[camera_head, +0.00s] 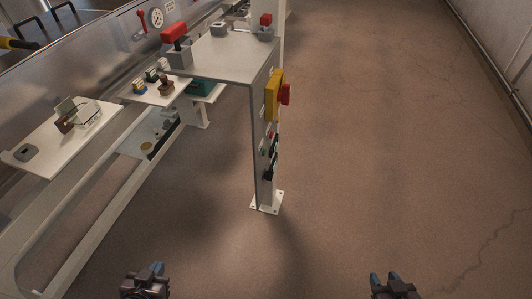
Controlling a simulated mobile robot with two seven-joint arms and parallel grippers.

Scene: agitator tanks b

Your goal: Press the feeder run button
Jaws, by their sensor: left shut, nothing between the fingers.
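I cannot read any label, so I cannot tell which control is the feeder run button. A white post (261,190) carries a yellow box with a red mushroom button (286,94) on its right face. Small red and black controls (271,148) sit below it on the same post. My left gripper (150,271) is shut and empty at the bottom edge, left of the post. My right gripper (385,279) is at the bottom edge, right of the post, touching nothing; its finger gap is unclear.
A white table top (225,58) with red-topped blocks (174,42) joins the post. A lower white plate (65,135) and frame rails run along the left. A gauge (156,17) is on the steel tank behind. The brown floor (390,140) is clear to the right.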

